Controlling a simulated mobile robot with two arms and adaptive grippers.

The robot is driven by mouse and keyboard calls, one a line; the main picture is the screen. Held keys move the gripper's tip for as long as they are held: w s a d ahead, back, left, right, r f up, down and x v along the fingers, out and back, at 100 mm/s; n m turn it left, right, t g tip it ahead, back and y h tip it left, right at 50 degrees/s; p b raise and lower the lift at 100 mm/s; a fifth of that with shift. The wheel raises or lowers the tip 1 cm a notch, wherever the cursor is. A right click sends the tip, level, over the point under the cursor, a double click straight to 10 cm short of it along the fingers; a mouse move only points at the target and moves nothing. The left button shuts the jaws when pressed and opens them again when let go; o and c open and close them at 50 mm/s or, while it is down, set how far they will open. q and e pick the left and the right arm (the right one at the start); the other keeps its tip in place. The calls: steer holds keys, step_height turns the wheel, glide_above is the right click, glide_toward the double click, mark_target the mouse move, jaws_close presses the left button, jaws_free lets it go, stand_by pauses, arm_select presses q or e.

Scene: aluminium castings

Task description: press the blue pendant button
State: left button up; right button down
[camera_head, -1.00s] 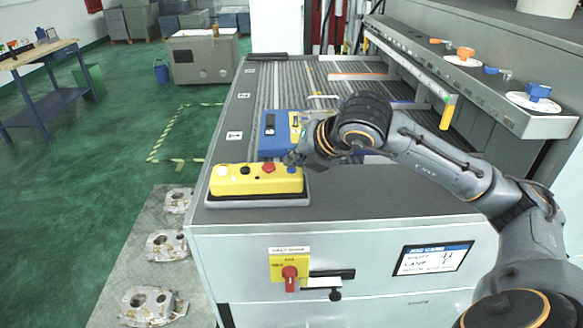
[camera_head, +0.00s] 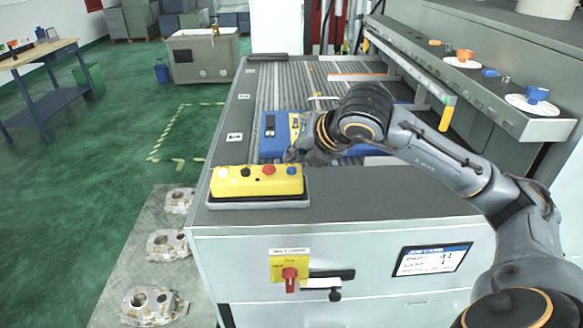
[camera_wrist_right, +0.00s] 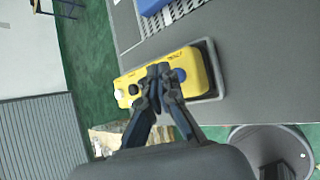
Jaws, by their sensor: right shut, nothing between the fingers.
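The yellow pendant (camera_head: 258,186) lies in a grey tray on the near left corner of the machine top. Its buttons form a row: white, black, red and the blue button (camera_head: 292,170) at the right end. In the right wrist view the blue button (camera_wrist_right: 179,75) shows just right of the fingertips. My right gripper (camera_head: 291,155) is shut and empty, just above and behind the blue button in the head view. In the right wrist view its closed fingers (camera_wrist_right: 158,72) overlap the pendant and hide the red button. I cannot tell the exact gap. My left gripper is not in view.
A blue box (camera_head: 276,128) with a yellow part stands behind the pendant on the slatted bed. A yellow panel with a red switch (camera_head: 290,274) and a display (camera_head: 432,259) are on the machine's front.

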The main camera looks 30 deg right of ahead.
mark_target(294, 171)
steer(key=shift+r, duration=0.1)
steer(key=shift+r+p, duration=1.65)
steer(key=shift+r, duration=0.85)
steer(key=shift+f, duration=0.1)
